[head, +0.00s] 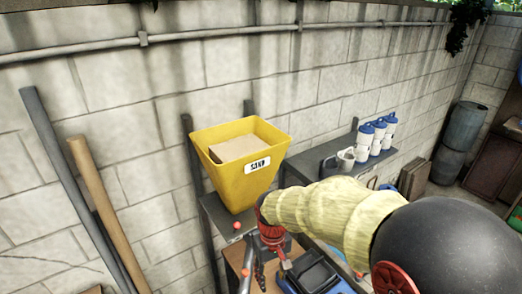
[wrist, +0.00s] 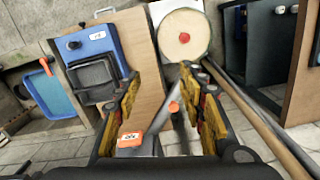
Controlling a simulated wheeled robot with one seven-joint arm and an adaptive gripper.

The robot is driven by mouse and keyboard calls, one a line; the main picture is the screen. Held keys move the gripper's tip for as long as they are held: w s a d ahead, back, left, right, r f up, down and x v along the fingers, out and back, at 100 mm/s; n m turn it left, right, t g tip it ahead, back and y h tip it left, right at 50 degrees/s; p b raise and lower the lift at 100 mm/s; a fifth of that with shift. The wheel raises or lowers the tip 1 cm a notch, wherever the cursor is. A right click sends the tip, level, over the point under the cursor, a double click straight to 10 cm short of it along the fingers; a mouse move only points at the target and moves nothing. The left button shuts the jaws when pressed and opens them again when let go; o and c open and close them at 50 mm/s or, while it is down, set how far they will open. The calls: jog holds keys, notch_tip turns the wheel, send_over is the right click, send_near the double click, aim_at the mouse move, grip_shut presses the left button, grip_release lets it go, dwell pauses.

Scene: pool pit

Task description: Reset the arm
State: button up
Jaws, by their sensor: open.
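My gripper (head: 266,266) hangs at the end of my arm, below the middle of the head view, in front of the shelf with the yellow bin. In the wrist view my gripper (wrist: 161,78) shows two fingers with worn yellow pads spread well apart. No object is gripped between them. An orange labelled piece (wrist: 130,139) shows low between the fingers; I cannot tell what it belongs to. My arm reaches in from the lower right of the head view and hides part of the bench.
A yellow SAND bin (head: 238,170) stands on a shelf close behind my gripper. White bottles (head: 377,137) with blue caps stand on another shelf. A blue case (wrist: 92,62) lies on a wooden surface. Poles (head: 88,180) lean on the wall at left. Barrels (head: 461,135) stand far right.

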jog(key=s+d+m+t+b, duration=0.4)
jog(key=s+d+t+b, duration=0.2)
jog(key=s+d+b, duration=1)
jog(key=shift+s+r+m+b, duration=0.35)
jog(key=shift+s+m+b, duration=0.05)
jog(key=shift+s, duration=0.15)
jog(key=shift+c, duration=0.3)
